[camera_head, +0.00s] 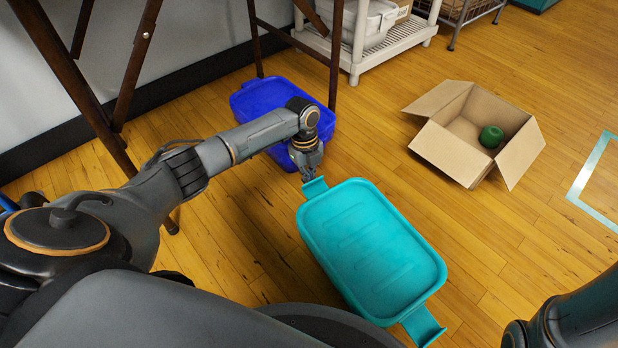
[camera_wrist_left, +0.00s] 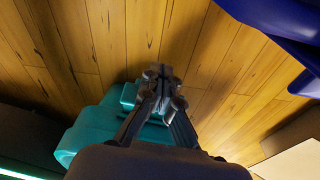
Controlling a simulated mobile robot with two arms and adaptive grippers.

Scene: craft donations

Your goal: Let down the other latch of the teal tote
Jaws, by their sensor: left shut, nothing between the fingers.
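The teal tote (camera_head: 372,248) stands on the wooden floor with its lid on. One latch (camera_head: 423,327) sticks out from its near right end. The other latch (camera_head: 316,188) sticks out at its far left end. My left gripper (camera_head: 307,177) is shut and empty, pointing down right at the far left latch; I cannot tell whether it touches it. In the left wrist view, the closed fingers (camera_wrist_left: 160,76) are in front of the tote's teal end (camera_wrist_left: 92,128), and they hide part of it. My right gripper is out of view.
A blue tote (camera_head: 262,99) stands behind my left gripper, beside dark table legs (camera_head: 334,60). An open cardboard box (camera_head: 450,148) holding a green roll (camera_head: 491,137) lies to the right. A white shelf (camera_head: 390,42) is at the back. The floor between tote and box is clear.

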